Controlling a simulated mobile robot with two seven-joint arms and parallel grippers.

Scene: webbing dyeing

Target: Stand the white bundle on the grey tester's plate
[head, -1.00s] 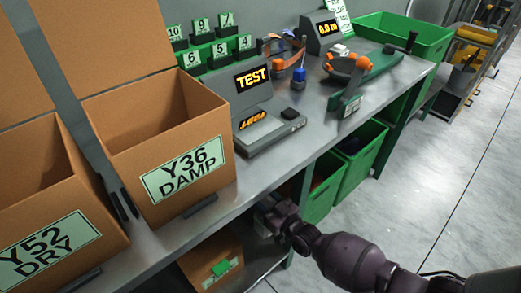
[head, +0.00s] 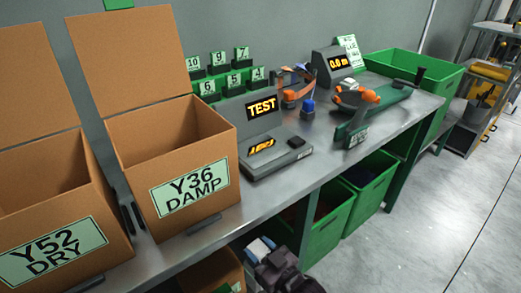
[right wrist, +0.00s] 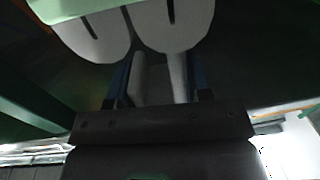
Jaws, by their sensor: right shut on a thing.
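The grey tester (head: 247,122) stands on the bench with a lit TEST sign. Its low, flat base with the plate (head: 276,157) reaches toward the front edge, and I see nothing white on it. My right gripper (head: 262,249) is low in front of the bench edge, below the tester. It is shut on the white bundle (head: 254,254), of which only a small part shows in the head view. In the right wrist view the bundle (right wrist: 150,78) looks pale grey between the blue fingers, with two rounded, slotted lobes beyond. My left gripper is out of view.
Open cardboard boxes marked Y36 DAMP (head: 190,188) and Y52 DRY (head: 55,253) stand left of the tester. Green bins (head: 368,185) sit under the bench.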

